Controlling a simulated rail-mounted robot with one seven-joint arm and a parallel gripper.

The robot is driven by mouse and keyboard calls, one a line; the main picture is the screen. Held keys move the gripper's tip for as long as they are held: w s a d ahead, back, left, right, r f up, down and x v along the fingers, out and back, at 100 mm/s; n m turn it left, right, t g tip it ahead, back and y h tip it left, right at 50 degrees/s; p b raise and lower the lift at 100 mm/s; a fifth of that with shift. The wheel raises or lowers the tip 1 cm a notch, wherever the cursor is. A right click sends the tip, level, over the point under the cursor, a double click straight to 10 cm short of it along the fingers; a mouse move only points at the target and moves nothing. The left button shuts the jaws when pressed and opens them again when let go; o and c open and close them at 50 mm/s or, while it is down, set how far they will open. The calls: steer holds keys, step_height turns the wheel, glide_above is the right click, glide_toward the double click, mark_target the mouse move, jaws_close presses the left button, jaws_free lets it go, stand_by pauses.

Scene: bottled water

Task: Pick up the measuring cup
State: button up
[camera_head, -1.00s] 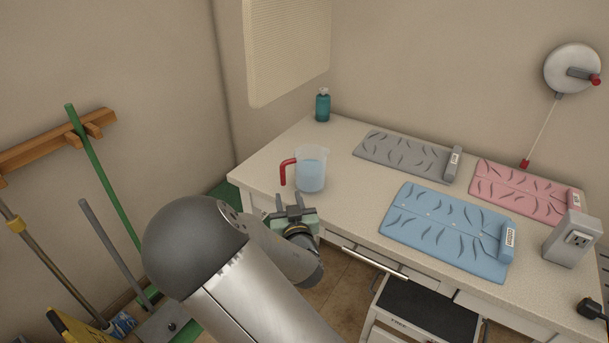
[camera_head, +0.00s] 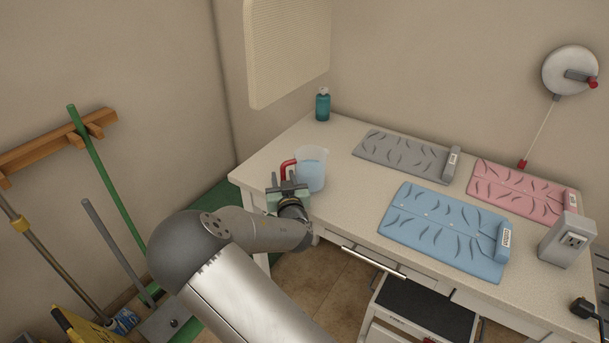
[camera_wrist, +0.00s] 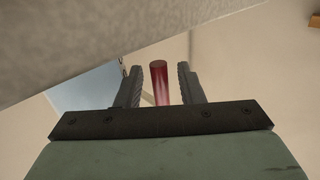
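The measuring cup (camera_head: 312,170) is clear with bluish contents and a red handle on its left side. It stands upright on the white table near the left front edge. My gripper (camera_head: 287,180) is at the handle side of the cup, low in front of it in the head view. In the wrist view my gripper (camera_wrist: 158,88) is open, and the red handle (camera_wrist: 159,82) shows between its two fingers, with a gap on each side. The bluish patch at the left of the wrist view seems to be part of the cup.
The white table (camera_head: 345,205) carries a teal bottle (camera_head: 322,105) at the back, a grey mat (camera_head: 402,156), a blue mat (camera_head: 440,228), a pink mat (camera_head: 515,188) and a grey outlet box (camera_head: 567,240). Broom handles (camera_head: 108,185) stand at the left.

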jaws_close()
steer(key=shift+r, duration=0.15)
